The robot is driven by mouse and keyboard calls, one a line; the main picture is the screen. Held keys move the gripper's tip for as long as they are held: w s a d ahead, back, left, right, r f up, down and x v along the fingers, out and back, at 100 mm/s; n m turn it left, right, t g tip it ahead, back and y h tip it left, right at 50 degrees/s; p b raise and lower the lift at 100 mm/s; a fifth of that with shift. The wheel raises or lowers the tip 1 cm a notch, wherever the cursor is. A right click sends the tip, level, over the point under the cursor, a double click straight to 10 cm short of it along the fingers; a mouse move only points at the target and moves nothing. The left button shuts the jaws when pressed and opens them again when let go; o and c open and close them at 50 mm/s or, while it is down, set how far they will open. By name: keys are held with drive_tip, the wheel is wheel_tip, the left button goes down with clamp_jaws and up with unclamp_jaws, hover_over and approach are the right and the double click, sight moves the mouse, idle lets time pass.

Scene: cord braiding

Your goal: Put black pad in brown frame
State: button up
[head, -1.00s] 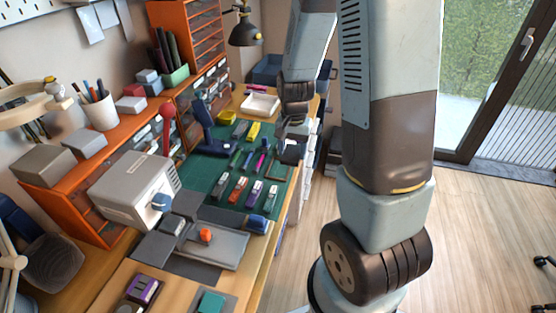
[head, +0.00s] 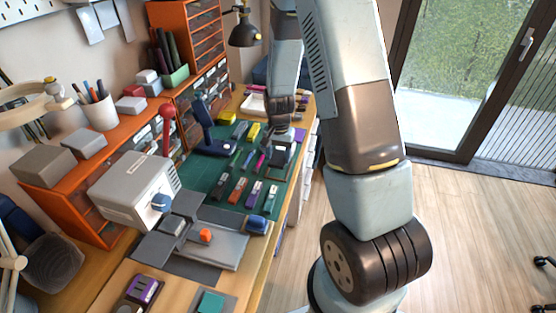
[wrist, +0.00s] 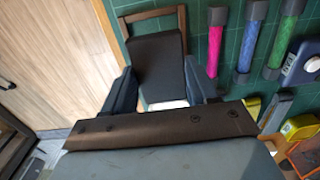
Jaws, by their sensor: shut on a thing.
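The black pad (wrist: 156,66) is between the two fingers of my gripper (wrist: 160,90) in the wrist view, and the gripper is shut on it. The brown frame (wrist: 152,14) lies beneath the pad on the green mat. The pad sits slightly turned against the frame. I cannot tell whether it is above the frame or inside it. In the head view my gripper (head: 281,132) is over the mat's right edge, with the dark pad (head: 280,151) below it.
Pink, blue and green rods (wrist: 216,42) lie right of the frame on the green mat (wrist: 203,15). Several small coloured tools (head: 238,190) lie nearer on the mat. A dark blue stand (head: 211,140) rises at its left. The wooden floor (wrist: 50,45) is left of the table edge.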

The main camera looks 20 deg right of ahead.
drive_tip(key=shift+f, duration=1.1)
drive_tip(key=shift+f, duration=0.6)
drive_tip(key=o, duration=1.1)
wheel_tip(320, 180, up, 13)
wheel_tip(320, 180, up, 10)
drive_tip(key=r+n+t, duration=0.1)
drive_tip(key=n+t, duration=0.1)
hover_over(279, 157)
drive_tip(key=s, duration=0.4)
drive_tip(key=s+r+n+t, duration=0.1)
drive_tip(key=s+r, duration=0.4)
drive_tip(key=s, duration=0.2)
drive_tip(key=s+r+n+t, duration=0.1)
drive_tip(key=s+r+n, duration=0.1)
drive_tip(key=s+r, duration=0.3)
drive_tip(key=s+r+n+t, duration=0.1)
drive_tip(key=s+r, duration=0.5)
drive_tip(key=s, duration=0.3)
drive_tip(key=shift+s+a+n+t, duration=0.1)
drive_tip(key=shift+a+n+t, duration=0.05)
drive_tip(key=shift+n+t, duration=0.2)
